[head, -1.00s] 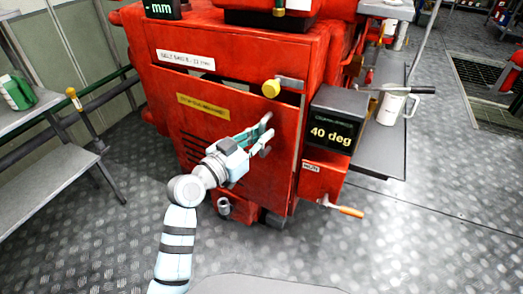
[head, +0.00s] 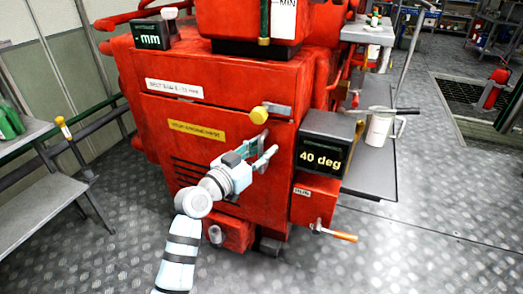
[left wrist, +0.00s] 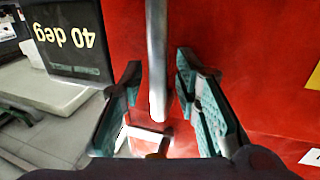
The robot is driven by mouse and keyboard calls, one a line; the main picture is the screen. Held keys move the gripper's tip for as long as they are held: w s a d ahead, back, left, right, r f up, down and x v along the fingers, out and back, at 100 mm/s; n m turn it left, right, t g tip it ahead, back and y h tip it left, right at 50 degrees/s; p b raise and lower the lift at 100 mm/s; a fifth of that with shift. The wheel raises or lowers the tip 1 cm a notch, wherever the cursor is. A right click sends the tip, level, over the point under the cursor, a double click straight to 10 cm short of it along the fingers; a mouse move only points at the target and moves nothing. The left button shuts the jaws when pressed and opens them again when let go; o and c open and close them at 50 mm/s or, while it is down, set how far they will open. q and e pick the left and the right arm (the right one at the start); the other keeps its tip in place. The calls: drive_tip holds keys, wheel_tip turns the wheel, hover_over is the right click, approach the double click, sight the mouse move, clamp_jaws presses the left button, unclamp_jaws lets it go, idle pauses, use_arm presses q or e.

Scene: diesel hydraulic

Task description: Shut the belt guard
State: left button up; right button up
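The belt guard (head: 190,150) is the red front panel of the red machine, with a yellow label and dark slots. It looks nearly flush with the housing; whether it is fully seated I cannot tell. A yellow knob (head: 259,115) with a grey latch piece sits at its upper right edge. My left gripper (head: 262,153) is in front of the guard's right part, below the knob. In the left wrist view its teal fingers (left wrist: 160,100) are apart, with a grey metal bar (left wrist: 157,60) between them in the picture. Contact is unclear. My right gripper is not in view.
A "40 deg" display box (head: 322,140) juts out right of the guard. An orange-handled crank (head: 340,236) sticks out below it. A grey side shelf with a white mug (head: 379,130) is further right. A metal bench (head: 40,205) stands left. The floor in front is clear.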

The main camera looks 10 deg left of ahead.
use_arm(q)
drive_tip(key=shift+s, duration=0.15)
drive_tip(key=v, duration=1.2)
